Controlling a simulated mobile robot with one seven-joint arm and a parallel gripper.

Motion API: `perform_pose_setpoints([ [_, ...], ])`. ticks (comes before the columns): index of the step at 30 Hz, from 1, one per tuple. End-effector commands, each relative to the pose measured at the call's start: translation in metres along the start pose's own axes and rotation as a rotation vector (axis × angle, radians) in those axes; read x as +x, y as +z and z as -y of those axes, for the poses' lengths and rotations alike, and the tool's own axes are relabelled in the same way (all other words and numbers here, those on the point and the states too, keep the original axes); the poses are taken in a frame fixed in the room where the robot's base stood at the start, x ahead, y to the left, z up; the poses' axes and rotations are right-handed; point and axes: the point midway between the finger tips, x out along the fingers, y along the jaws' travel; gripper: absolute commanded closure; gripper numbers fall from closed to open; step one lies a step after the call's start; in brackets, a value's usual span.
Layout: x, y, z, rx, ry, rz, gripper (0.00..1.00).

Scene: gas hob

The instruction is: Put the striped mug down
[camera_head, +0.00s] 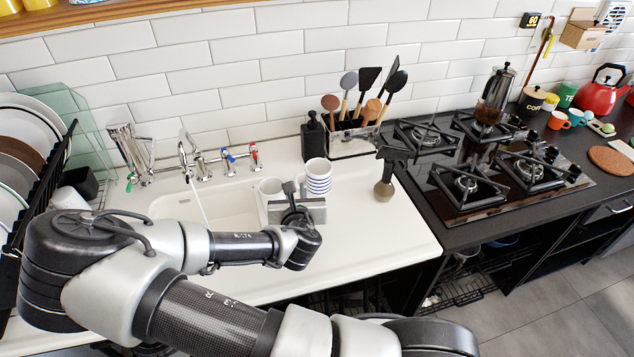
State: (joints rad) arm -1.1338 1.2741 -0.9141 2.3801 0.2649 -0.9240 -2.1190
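The striped mug (319,183), white with blue bands, shows upright at the right side of the sink, just beyond my gripper (297,190). My gripper's grey body covers the mug's lower part and base, so I cannot tell whether it rests on the counter or is raised. The dark fingertips are close to the mug's left side; whether they touch or grip it is not clear.
The white sink (170,207) with taps (200,165) is to the left. A utensil holder (355,142) and a black soap bottle (314,138) stand behind. The white counter (385,235) front right is clear, before the gas hob (500,170).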

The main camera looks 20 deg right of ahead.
Motion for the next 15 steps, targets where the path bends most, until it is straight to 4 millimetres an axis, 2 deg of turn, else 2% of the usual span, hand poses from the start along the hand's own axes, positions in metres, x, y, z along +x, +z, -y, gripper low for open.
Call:
perform_pose_setpoints([
  [4, 0.013, -0.001, 0.0, 0.002, 0.0, 0.0, 0.87],
  [10, 0.043, -0.002, -0.001, 0.001, -0.001, -0.001, 0.87],
  [15, 0.054, -0.002, -0.001, 0.0, -0.001, -0.001, 0.87],
])
